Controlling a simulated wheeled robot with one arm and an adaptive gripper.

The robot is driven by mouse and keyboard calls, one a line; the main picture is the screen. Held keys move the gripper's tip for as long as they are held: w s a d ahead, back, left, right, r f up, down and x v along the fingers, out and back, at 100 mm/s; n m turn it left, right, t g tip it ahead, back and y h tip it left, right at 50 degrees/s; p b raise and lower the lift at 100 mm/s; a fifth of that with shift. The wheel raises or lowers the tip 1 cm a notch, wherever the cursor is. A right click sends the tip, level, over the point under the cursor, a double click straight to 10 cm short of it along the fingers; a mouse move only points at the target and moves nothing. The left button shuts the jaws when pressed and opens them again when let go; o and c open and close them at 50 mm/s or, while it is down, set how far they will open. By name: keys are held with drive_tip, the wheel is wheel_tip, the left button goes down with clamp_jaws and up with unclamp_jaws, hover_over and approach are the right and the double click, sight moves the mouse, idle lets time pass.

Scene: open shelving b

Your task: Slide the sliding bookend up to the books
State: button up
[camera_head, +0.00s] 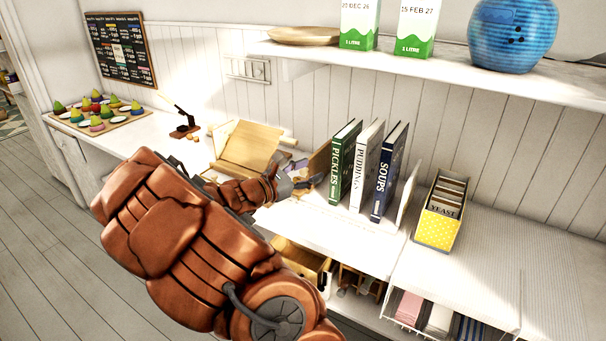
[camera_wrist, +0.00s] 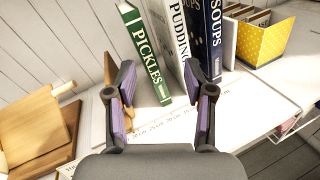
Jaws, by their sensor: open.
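Three books stand in a row on the white counter: green PICKLES (camera_head: 344,162), white PUDDINGS (camera_head: 366,168) and dark blue SOUPS (camera_head: 390,172). A brown wooden upright (camera_head: 320,160), which looks like the sliding bookend, stands left of PICKLES, with a gap between them. In the wrist view the bookend (camera_wrist: 109,68) is partly hidden behind my left finger. A thin white panel (camera_head: 408,196) stands right of SOUPS. My gripper (camera_wrist: 159,70) is open and empty, low in front of the books; its left finger is near the bookend, but I cannot tell if they touch.
A yellow dotted box of cards (camera_head: 441,212) stands right of the books. A wooden stand (camera_head: 246,147) is to the left. An upper shelf (camera_head: 450,75) with cartons and a blue pot overhangs the back.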

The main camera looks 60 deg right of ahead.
sight(302, 173)
drive_tip(key=w+d+f+n+t+h, duration=0.1)
drive_tip(key=w+d+f+n+t, duration=0.4)
drive_tip(key=w+f+n, duration=0.5)
drive_tip(key=shift+m, duration=0.3)
drive_tip(key=shift+d+f+p, duration=0.15)
drive_tip(key=shift+d+p, duration=0.2)
drive_tip(key=shift+d, duration=1.65)
drive_tip(key=shift+d+f+p, duration=0.1)
drive_tip(key=shift+d+p, duration=0.25)
drive_tip(key=shift+d, duration=1.65)
clamp_jaws()
